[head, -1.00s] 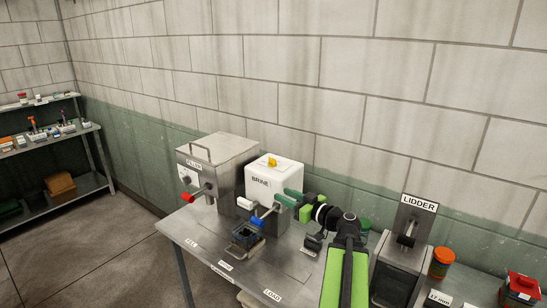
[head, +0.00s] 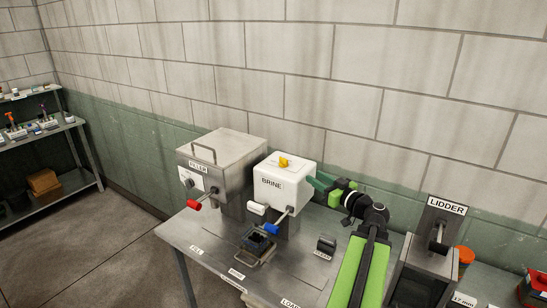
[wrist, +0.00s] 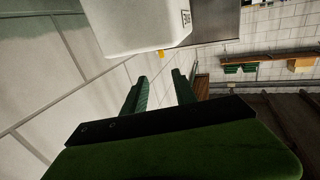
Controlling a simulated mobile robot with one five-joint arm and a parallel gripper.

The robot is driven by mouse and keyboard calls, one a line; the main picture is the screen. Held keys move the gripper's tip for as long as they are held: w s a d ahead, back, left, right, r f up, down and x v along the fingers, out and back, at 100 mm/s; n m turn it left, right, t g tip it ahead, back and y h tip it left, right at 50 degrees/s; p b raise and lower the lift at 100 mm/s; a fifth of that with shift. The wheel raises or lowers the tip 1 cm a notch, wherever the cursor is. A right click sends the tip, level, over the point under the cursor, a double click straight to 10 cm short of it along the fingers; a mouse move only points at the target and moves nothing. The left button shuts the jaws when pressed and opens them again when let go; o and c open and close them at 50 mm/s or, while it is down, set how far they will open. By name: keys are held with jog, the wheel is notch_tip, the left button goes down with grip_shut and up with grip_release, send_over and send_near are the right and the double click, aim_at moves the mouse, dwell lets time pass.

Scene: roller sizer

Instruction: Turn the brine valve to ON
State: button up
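The white box marked BRINE (head: 270,182) stands on the steel bench. A small yellow knob (head: 284,162) sits on its top; a bit of yellow also shows at the box's edge in the wrist view (wrist: 160,53). On its front are a white handle (head: 257,208) and a blue-tipped lever (head: 278,227). No ON mark is readable. My gripper (head: 314,184) is at the box's right side, its fingertips partly hidden by the box in the head view. In the wrist view my gripper (wrist: 160,82) has its two green fingers apart with nothing between them.
A steel FILLER box (head: 225,160) with a red-tipped lever (head: 194,204) stands left of the BRINE box. A dark square container (head: 258,243) sits in front. The LIDDER machine (head: 432,255) is at the right. The tiled wall is close behind.

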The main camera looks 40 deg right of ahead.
aim_at(287, 160)
jog(key=w, duration=0.6)
jog(key=w+d, duration=0.1)
jog(key=w, duration=0.4)
jog(key=w+d, duration=0.1)
jog(key=w, duration=0.5)
jog(key=shift+w, duration=0.35)
